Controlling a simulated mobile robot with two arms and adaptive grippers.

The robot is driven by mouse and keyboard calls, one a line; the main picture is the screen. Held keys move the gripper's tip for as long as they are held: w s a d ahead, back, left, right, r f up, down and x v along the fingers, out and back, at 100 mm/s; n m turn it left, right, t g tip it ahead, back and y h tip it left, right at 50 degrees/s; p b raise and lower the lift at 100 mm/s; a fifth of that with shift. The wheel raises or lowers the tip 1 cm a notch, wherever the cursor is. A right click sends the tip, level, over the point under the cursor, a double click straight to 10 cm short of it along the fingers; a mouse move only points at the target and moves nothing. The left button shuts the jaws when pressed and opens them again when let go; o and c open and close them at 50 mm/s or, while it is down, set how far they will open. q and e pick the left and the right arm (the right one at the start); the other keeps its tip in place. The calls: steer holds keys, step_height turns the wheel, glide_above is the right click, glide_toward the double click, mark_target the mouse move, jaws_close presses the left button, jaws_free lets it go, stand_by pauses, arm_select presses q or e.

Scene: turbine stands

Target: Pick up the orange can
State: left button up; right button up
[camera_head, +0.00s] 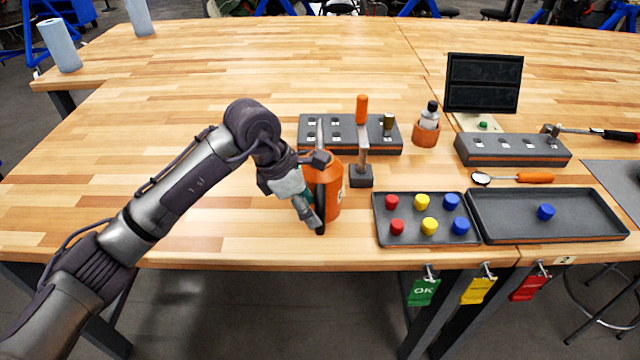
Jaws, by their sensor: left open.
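The orange can (333,190) stands upright on the wooden table, left of the tray of coloured pegs. My left gripper (319,196) is at the can's left and front side, with its dark fingers overlapping the can in the picture. The gripper is open. Part of the can is hidden behind the fingers, and I cannot tell whether they touch it. My right gripper does not show.
A hammer with an orange handle (362,110) stands just right of the can, before a grey socket block (385,144). A peg tray (388,240) and a larger tray (575,231) lie to the right.

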mark_target(318, 234)
arm_select(q)
steer(key=p+x, duration=0.2)
steer(key=x, duration=0.2)
steer(key=shift+s+d+f, duration=0.15)
steer(key=shift+d, duration=0.05)
steer(key=shift+d+f, duration=0.15)
steer(key=shift+f, duration=0.25)
jaws_close()
